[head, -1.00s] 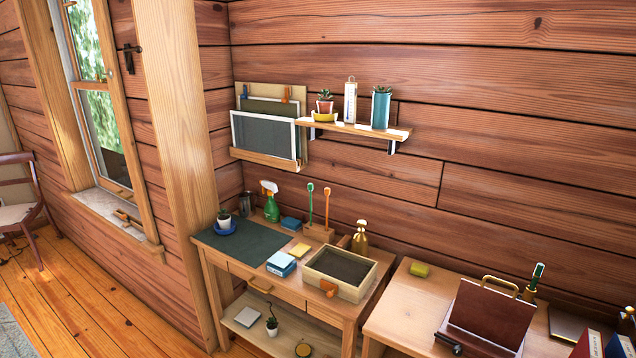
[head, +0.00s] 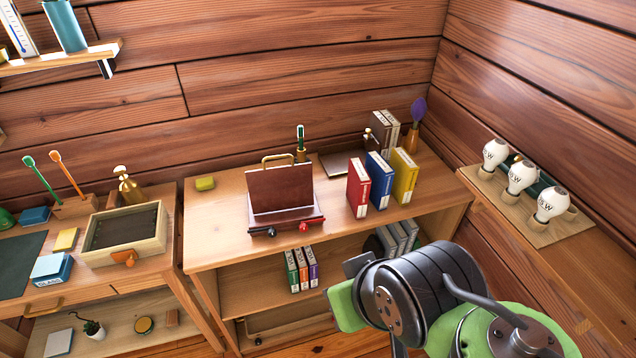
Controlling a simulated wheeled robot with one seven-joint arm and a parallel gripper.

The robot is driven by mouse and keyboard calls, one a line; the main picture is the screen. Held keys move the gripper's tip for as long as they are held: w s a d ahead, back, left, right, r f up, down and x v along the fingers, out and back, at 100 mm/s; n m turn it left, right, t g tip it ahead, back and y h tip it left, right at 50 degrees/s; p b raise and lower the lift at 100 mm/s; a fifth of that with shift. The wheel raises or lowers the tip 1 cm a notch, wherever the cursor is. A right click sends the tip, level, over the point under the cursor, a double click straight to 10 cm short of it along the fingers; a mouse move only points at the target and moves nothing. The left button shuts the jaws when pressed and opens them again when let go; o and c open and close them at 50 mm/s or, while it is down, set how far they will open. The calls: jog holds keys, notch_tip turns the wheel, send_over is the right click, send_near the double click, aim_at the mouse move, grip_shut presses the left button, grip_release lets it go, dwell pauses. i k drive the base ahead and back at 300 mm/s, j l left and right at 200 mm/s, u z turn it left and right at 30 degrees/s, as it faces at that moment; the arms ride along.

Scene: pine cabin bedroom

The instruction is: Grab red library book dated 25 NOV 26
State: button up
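A red book (head: 358,188) stands upright on the wooden desk (head: 217,220), beside a blue book (head: 379,181) and a yellow book (head: 403,176). The red book has a white label on its spine; any date is too small to read. On the shelf below stand a green, a red (head: 302,270) and a purple thin book, side by side. My arm shows at the lower right, in front of the desk. My gripper's fingers cannot be made out.
Grey books (head: 384,129) stand behind. Several bulbs (head: 522,177) stand on the right ledge. A side table with an open tray (head: 125,230) is at left. The desk's left part is mostly clear.

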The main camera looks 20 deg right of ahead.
aim_at(359, 179)
jog(key=i+l+z, duration=0.15)
jog(key=z, duration=0.25)
jog(key=i+z, duration=0.65)
jog(key=z, duration=0.15)
